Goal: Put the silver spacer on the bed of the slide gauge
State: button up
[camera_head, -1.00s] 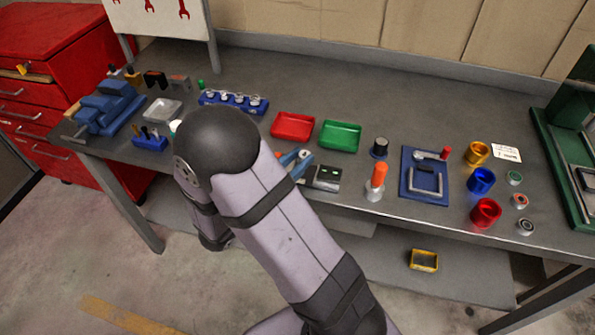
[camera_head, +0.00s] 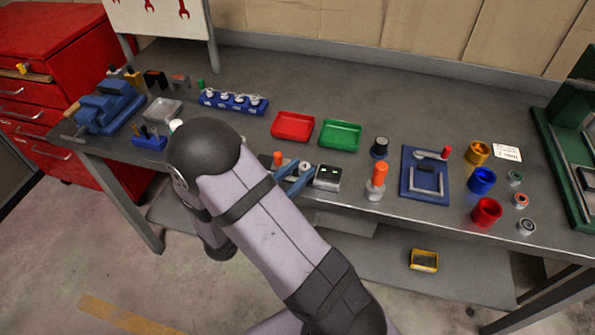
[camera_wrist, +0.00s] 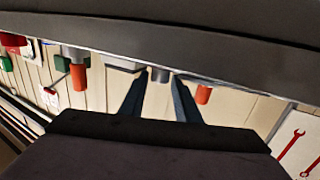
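The slide gauge (camera_head: 327,177), a grey block with a dark display, stands near the bench's front edge, partly behind my arm. My gripper (camera_head: 297,180) is just left of it, its two blue fingers spread apart. The silver spacer appears as a small grey cylinder (camera_wrist: 160,74) between and just beyond the fingertips (camera_wrist: 160,82) in the wrist view, with slim gaps beside it. In the head view it seems to be the silver piece (camera_head: 305,167) by the fingers. Whether it rests on the gauge's bed is hidden.
An orange-handled tool (camera_head: 377,178) stands right of the gauge, and an orange post (camera_head: 278,159) stands left of it. Red (camera_head: 293,127) and green (camera_head: 340,135) trays lie behind. A blue fixture plate (camera_head: 425,190) and several coloured rings are farther right.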

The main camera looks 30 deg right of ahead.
jog(key=shift+r, duration=0.1)
jog(key=shift+r, duration=0.2)
jog(key=shift+a+f, duration=0.1)
jog(key=shift+a, duration=0.3)
jog(key=b+v, duration=0.1)
jog(key=v, duration=1)
jog(key=shift+s+b, duration=0.25)
jog(key=shift+b, duration=0.1)
jog(key=shift+w+a, duration=0.1)
jog(key=shift+w, duration=0.05)
